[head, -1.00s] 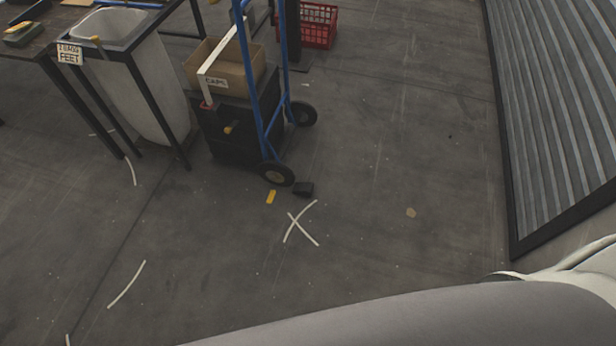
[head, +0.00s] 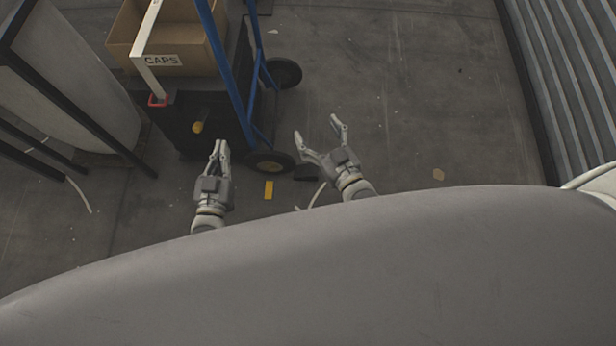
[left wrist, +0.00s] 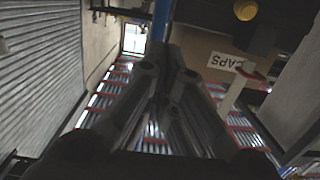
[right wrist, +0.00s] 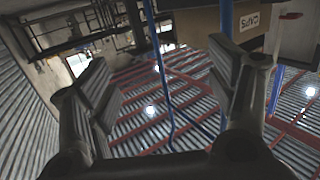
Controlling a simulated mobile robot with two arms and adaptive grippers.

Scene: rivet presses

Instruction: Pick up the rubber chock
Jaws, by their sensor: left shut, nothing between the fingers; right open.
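The rubber chock (head: 306,173) is a small black block on the floor against the hand truck's near wheel (head: 270,163). In the head view my right gripper partly covers it. My right gripper (head: 317,128) is open and empty, above and just right of the chock, with its fingers pointing away from me. In the right wrist view its fingers (right wrist: 158,58) stand wide apart. My left gripper (head: 219,149) is shut and empty, left of the wheel. Its fingers (left wrist: 165,75) are together in the left wrist view. The chock does not show in either wrist view.
The blue hand truck (head: 228,75) carries a black case (head: 195,115) and a cardboard box labelled CAPS (head: 185,45). A pale bin (head: 60,80) in a dark frame stands left. The floor to the right is open up to a ribbed shutter (head: 575,80).

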